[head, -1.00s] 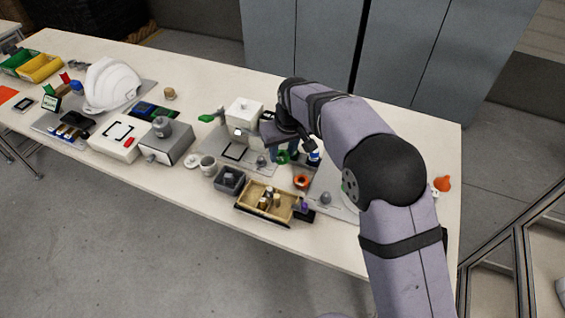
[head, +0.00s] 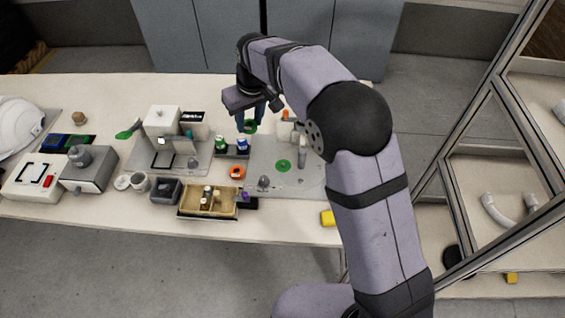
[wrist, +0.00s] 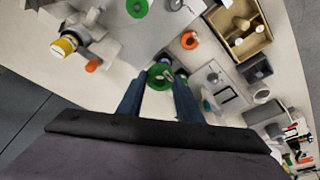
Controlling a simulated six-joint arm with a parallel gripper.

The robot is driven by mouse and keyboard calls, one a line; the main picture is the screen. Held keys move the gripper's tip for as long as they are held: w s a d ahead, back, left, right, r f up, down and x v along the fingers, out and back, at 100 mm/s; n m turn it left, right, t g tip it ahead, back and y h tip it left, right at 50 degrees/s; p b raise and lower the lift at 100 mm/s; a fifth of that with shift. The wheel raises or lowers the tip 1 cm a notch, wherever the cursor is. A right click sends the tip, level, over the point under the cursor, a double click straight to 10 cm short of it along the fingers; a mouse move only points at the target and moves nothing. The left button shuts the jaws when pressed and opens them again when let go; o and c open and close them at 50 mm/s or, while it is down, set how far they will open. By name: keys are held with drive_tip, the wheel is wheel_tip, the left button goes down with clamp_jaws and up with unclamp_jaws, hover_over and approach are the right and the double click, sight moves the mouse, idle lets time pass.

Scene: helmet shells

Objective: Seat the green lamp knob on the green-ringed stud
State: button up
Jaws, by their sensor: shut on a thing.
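My gripper (head: 251,118) is shut on the green lamp knob (head: 250,127), held in the air beyond the bottle rack. In the wrist view, the knob (wrist: 160,77) shows as a green ring shape between the two fingertips (wrist: 160,88). The green-ringed stud (head: 283,165) is on the grey plate (head: 310,182), nearer the camera and to the right of the knob. In the wrist view, the green ring (wrist: 137,8) is at the top edge, partly cut off. The stud inside it is too small to make out clearly.
A rack holds a green-capped bottle (head: 221,143) and a blue-capped bottle (head: 242,144). An orange ring (head: 237,173) and a wooden tray (head: 190,203) lie nearer. A grey upright fitting (head: 301,150) and a yellow-banded part (wrist: 65,44) stand by the plate.

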sight(283, 163)
drive_tip(key=s+d+f+m+h, duration=0.2)
drive_tip(key=d+f+m+h, duration=0.1)
drive_tip(key=d+m, duration=0.5)
drive_tip(key=m, duration=0.3)
drive_tip(key=shift+d+m, duration=0.4)
drive_tip(key=shift+f, duration=0.15)
drive_tip(key=shift+f+p, duration=1.3)
drive_tip(key=shift+f, duration=3.7)
drive_tip(key=shift+f, duration=0.2)
drive_tip(key=o, duration=0.7)
drive_tip(key=shift+o, duration=0.2)
